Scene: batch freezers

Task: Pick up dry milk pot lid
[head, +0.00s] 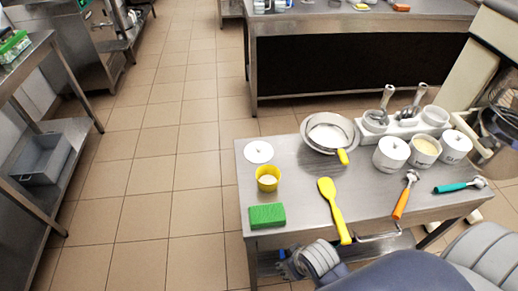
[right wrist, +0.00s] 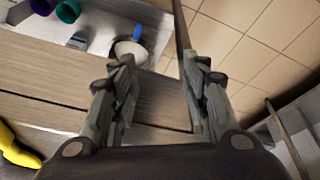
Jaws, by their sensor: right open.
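A flat white round lid (head: 259,152) lies on the left part of the steel table, behind a yellow cup (head: 267,178). An open white pot (head: 424,150) with cream-coloured contents stands at the right, between two lidded white pots (head: 391,153) (head: 456,146). I cannot tell which lid is the dry milk one. My right gripper (head: 289,265) is low at the table's front edge, apart from all lids. The right wrist view shows its two fingers (right wrist: 158,75) spread with nothing between them. My left gripper is not in view.
The steel table (head: 295,190) also holds a green sponge (head: 267,216), a yellow spatula (head: 334,209), a metal bowl (head: 329,133), and orange (head: 402,203) and teal (head: 455,187) scoops. Tiled floor is clear left of the table.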

